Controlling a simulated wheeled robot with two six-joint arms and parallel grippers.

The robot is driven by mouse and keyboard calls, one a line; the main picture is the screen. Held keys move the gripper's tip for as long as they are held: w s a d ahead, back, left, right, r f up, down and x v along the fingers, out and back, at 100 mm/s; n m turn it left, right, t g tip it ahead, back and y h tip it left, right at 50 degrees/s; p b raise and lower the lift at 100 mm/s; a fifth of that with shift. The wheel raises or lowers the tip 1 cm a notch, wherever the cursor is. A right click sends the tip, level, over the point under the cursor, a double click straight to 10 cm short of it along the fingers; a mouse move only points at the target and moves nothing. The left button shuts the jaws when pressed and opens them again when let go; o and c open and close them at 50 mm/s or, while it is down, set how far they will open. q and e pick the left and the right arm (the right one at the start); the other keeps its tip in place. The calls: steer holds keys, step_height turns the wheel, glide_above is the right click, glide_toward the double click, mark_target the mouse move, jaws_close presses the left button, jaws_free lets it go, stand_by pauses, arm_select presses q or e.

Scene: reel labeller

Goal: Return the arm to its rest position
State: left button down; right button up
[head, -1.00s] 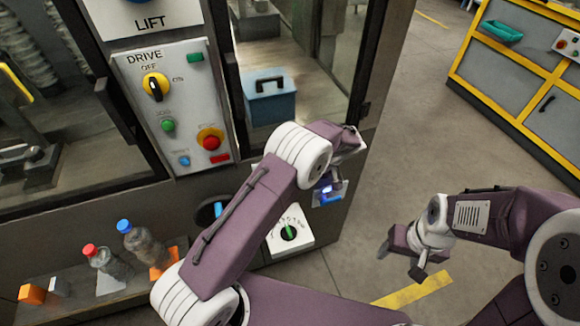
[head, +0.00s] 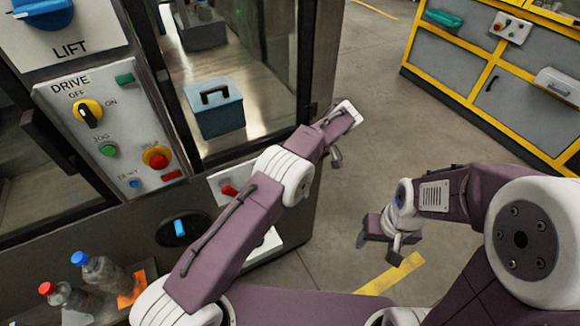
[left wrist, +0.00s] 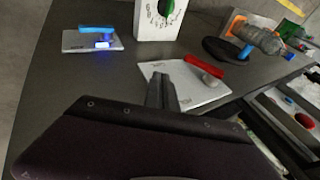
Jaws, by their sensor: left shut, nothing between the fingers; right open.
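My left arm reaches up from the bottom of the head view, in front of the machine. Its gripper (head: 336,158) shows small beyond the machine's right edge, over the floor. In the left wrist view its dark fingers (left wrist: 162,92) are shut with nothing between them. They appear in front of a white plate (left wrist: 205,95) with a red handle (left wrist: 190,60); contact is not visible. My right gripper (head: 378,236) is open and empty above the floor at the right.
The machine's drive panel (head: 100,130) is at left, with a blue bin (head: 215,112) behind its window. Bottles (head: 103,272) stand low at left. The left wrist view shows a blue-handled plate (left wrist: 80,43) and a green dial box (left wrist: 150,22). Grey floor (head: 350,120) is free before the yellow-framed cabinet (head: 440,60).

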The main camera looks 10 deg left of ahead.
arm_select(q)
steer(key=shift+d+r, duration=0.1)
steer(key=shift+r, duration=0.1)
steer(key=shift+d, duration=0.15)
stand_by(0.3)
steer(key=s+a+r+m+h, duration=0.2)
steer(key=s+a+m+h, duration=0.2)
steer(key=s+a, duration=0.25)
steer(key=s+a+t+h, duration=0.1)
steer(key=s+a, duration=0.1)
steer(key=s, duration=0.6)
steer(key=s+a+f+m+h, duration=0.1)
steer(key=s+a+h, duration=0.1)
steer(key=s, duration=0.5)
steer(key=shift+s+a+f+m+t, duration=0.3)
steer(key=shift+s+a+t, duration=0.1)
steer(key=shift+a, duration=0.4)
